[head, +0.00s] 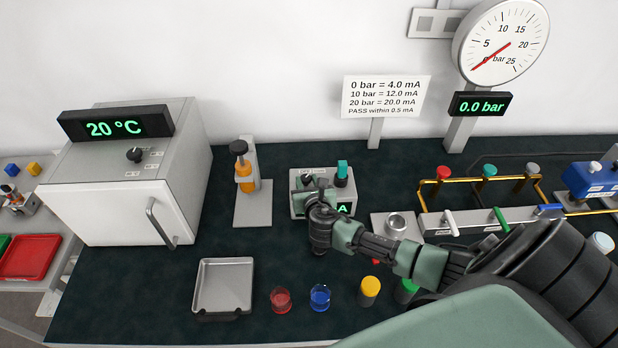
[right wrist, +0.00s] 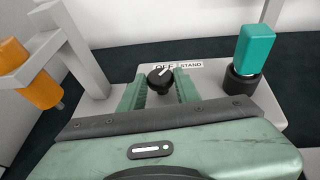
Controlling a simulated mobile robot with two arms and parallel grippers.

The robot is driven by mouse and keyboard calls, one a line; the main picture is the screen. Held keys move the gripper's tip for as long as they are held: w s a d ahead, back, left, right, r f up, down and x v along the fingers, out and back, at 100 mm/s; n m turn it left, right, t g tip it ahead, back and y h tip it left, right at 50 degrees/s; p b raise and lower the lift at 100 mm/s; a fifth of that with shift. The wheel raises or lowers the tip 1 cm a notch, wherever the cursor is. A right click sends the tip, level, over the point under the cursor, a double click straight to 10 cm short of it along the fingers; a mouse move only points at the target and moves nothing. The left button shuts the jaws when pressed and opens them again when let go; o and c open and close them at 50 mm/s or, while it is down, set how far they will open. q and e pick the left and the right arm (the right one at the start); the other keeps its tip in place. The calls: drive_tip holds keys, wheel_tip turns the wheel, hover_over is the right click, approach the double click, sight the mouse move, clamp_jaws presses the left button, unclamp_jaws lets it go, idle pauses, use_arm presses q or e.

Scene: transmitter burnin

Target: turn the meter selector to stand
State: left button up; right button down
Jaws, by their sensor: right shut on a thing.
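The meter (head: 298,208) is a small grey box at the back middle of the bench, its green display partly hidden by my right arm. Its selector (right wrist: 160,80) is a round black knob with a white pointer mark. The labels OFF and STAND (right wrist: 190,65) are behind it. The mark points up and to the right, seemingly between the two labels. My right gripper (right wrist: 160,88) is shut on the selector, one green finger on each side; in the head view the gripper (head: 314,186) reaches over the meter. My left gripper is not in view.
A teal plug (right wrist: 254,50) stands in a black socket right of the selector. Left of the meter is a stand with an orange-bodied tool (head: 244,178). A grey tray (head: 223,262), cups and a valve manifold (head: 480,218) are on the bench. The gauge display reads 0.0 bar.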

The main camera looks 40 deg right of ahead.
drive_tip(key=shift+w+a+m+g+h+p, duration=0.15)
drive_tip(key=shift+m+g+h, duration=0.15)
drive_tip(key=shift+m+h, duration=0.25)
drive_tip(key=shift+a+m+g+h+p, duration=0.15)
drive_tip(key=shift+m+g+h, duration=0.15)
drive_tip(key=shift+m+h, duration=0.25)
drive_tip(key=shift+d+h, duration=0.1)
drive_tip(key=shift+h, duration=0.2)
drive_tip(key=c, duration=1.1)
unclamp_jaws()
drive_tip(key=shift+o, duration=0.2)
drive_tip(key=v, duration=0.8)
drive_tip(key=shift+b, duration=0.45)
